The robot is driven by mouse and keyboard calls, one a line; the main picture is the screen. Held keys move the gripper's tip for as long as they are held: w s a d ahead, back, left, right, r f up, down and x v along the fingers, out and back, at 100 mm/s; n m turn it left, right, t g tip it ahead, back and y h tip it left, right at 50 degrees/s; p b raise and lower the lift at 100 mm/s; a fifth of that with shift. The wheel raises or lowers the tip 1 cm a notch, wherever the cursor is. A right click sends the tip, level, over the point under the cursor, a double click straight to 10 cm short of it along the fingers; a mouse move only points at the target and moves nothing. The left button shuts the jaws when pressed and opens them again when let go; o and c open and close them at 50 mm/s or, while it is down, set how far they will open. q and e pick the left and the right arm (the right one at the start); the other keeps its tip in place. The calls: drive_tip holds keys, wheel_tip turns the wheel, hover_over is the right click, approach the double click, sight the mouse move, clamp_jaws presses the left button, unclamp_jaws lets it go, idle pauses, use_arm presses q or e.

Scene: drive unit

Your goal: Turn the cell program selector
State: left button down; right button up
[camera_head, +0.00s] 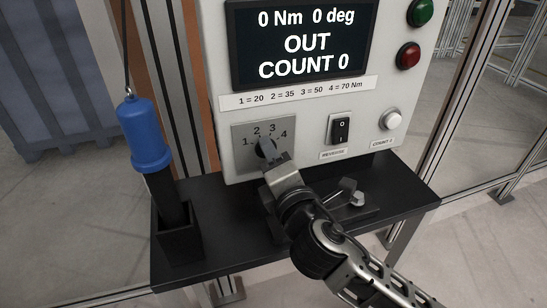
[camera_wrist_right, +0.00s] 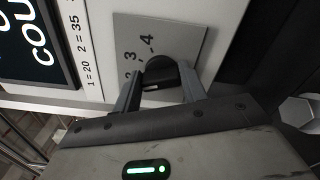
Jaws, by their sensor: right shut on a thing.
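The program selector is a dark knob (camera_head: 266,148) on a grey square plate (camera_head: 243,146) with the numbers 1 to 4, low on the left of the white control panel (camera_head: 212,60). My right gripper (camera_head: 268,157) is shut on the knob, and its body hides part of it in the head view. In the right wrist view the knob (camera_wrist_right: 160,74) sits between the two fingers. Which number the knob points at cannot be told. The display (camera_head: 303,42) reads 0 Nm, 0 deg, OUT, COUNT 0. My left gripper is not in view.
A black rocker switch (camera_head: 341,129) and a white button (camera_head: 391,119) are right of the selector; green (camera_head: 420,12) and red (camera_head: 408,56) lamps are above. A blue-and-black tool (camera_head: 147,134) stands in a holder on the black shelf (camera_head: 225,243). Metal parts (camera_head: 347,194) lie on the shelf.

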idle(0.4)
drive_tip(key=o, duration=1)
drive_tip(key=shift+s, duration=0.1)
drive_tip(key=shift+b+v, duration=1)
drive_tip(key=shift+v, duration=6.9)
